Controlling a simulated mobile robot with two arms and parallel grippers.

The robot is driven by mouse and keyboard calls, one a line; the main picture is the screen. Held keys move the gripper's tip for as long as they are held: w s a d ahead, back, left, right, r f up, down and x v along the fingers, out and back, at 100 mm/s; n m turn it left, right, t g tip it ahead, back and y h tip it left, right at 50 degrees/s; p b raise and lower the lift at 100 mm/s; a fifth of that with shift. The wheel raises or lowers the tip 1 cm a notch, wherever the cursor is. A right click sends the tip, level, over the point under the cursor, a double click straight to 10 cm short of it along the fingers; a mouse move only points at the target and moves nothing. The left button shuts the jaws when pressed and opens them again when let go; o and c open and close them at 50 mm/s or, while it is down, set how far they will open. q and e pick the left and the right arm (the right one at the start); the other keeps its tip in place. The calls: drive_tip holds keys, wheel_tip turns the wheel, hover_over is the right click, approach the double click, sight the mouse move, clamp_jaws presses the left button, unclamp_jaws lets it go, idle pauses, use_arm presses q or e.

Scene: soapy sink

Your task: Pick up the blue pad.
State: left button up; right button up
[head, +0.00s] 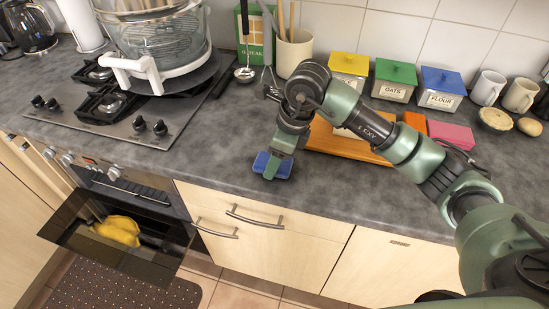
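The blue pad (284,170) is on the grey worktop near its front edge, in the middle of the head view. My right gripper (271,166) comes in from the right and points down at the pad. Its green finger overlaps the pad, with blue showing on both sides. The far finger is hidden, so I cannot tell whether the gripper is closed on the pad or whether the pad is raised. My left gripper is not in view.
A wooden board (350,143) and a pink block (452,135) lie to the right. Yellow, green and blue-lidded tins stand behind. A hob (110,115) is at left. Below it, the oven door (110,250) is open with something yellow inside.

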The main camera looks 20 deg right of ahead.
wheel_tip(320, 180, up, 20)
drive_tip(key=b, duration=0.2)
